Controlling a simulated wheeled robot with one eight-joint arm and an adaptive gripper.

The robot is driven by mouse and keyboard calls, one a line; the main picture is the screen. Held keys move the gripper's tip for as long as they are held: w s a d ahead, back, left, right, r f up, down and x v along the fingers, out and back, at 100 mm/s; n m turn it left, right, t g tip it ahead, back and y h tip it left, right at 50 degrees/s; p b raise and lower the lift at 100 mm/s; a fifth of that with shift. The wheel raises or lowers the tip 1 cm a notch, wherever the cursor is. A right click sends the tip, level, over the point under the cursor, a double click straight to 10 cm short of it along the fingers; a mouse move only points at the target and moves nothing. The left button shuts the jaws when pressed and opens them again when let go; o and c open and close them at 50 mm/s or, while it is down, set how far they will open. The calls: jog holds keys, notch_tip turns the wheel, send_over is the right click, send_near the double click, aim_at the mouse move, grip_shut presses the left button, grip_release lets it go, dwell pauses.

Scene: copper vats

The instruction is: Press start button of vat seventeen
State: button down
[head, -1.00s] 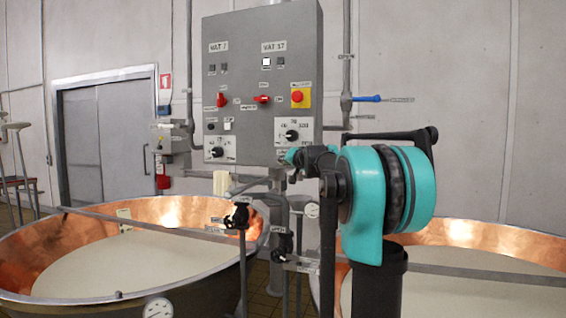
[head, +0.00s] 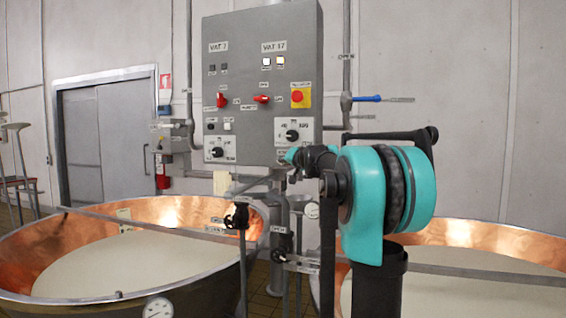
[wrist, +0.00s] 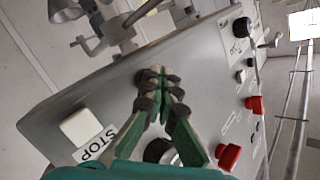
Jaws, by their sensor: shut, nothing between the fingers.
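The grey control panel (head: 250,125) stands behind the vats in the head view. A red switch (head: 261,99) and a red emergency button on a yellow plate (head: 297,96) are lower on that side. My gripper (wrist: 158,80) is shut and empty in the wrist view, in front of the panel. A white button (wrist: 80,127) beside a STOP label (wrist: 95,145) lies to its left. In the head view, the gripper is largely hidden by my arm, near the panel's lower right.
Two copper vats (head: 105,210) with pale contents stand left and right in front of the panel. Metal bars (head: 160,228) cross them. Pipes and valves (head: 237,216) stand between them. A blue-handled valve (head: 367,98) is on the wall.

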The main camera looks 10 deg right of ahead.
jog(key=shift+s+a, duration=0.3)
jog(key=shift+s, duration=0.25)
jog(key=shift+s+a, duration=0.4)
jog(key=shift+s, duration=0.3)
jog(key=shift+s+a, duration=0.45)
jog(key=shift+s, duration=0.3)
jog(key=shift+s+a, duration=0.4)
jog(key=shift+s, duration=0.3)
jog(key=s+a+f+n+g, duration=0.1)
jog(key=s+a+f+g, duration=0.1)
jog(key=s+f, duration=0.65)
jog(key=s+a+f+n+g, duration=0.25)
jog(key=s+f, duration=0.25)
jog(key=f, duration=0.7)
jog(key=s+a+f+n+g, duration=0.1)
jog(key=s+a+f+g, duration=0.1)
jog(key=s+f, duration=0.65)
jog(key=s+d+f+g+h, duration=0.2)
jog(key=s+d+f, duration=0.1)
jog(key=s+f, duration=0.7)
jog(key=s+d+f+g+h, duration=0.2)
jog(key=s+d+f+g, duration=0.1)
jog(key=s+f, duration=0.8)
jog(key=shift+s+d+f, duration=0.25)
jog(key=shift+d+f, duration=0.1)
jog(key=shift+d, duration=0.1)
